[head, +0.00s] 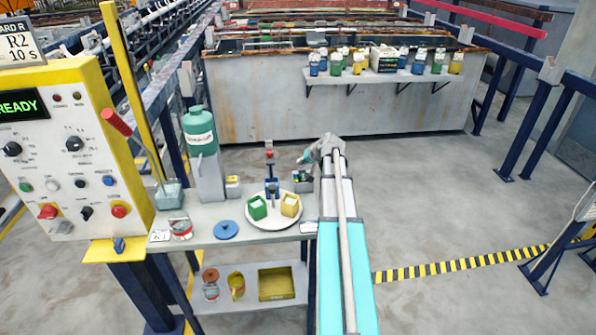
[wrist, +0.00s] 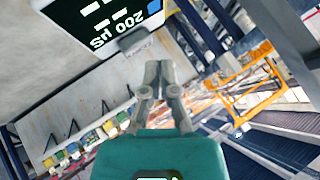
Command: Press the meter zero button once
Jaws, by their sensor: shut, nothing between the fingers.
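The meter (wrist: 112,22) shows at the top of the wrist view as a dark panel, with an upside-down "200 µS" reading and a blue square at its right edge. It is cut off by the frame, and I cannot make out a zero label. My gripper (wrist: 152,64) is shut and empty, its fingertips just below the meter's edge in that picture; I cannot tell whether they touch it. In the head view my gripper (head: 304,159) is over the right end of the bench, above a small dark device (head: 302,177) partly hidden by my arm.
The bench (head: 200,222) holds a round white plate (head: 274,224) with green and yellow boxes, a blue lid (head: 227,230) and a green bottle (head: 199,132). A yellow control panel (head: 75,150) stands left. A tank (head: 270,100) stands behind.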

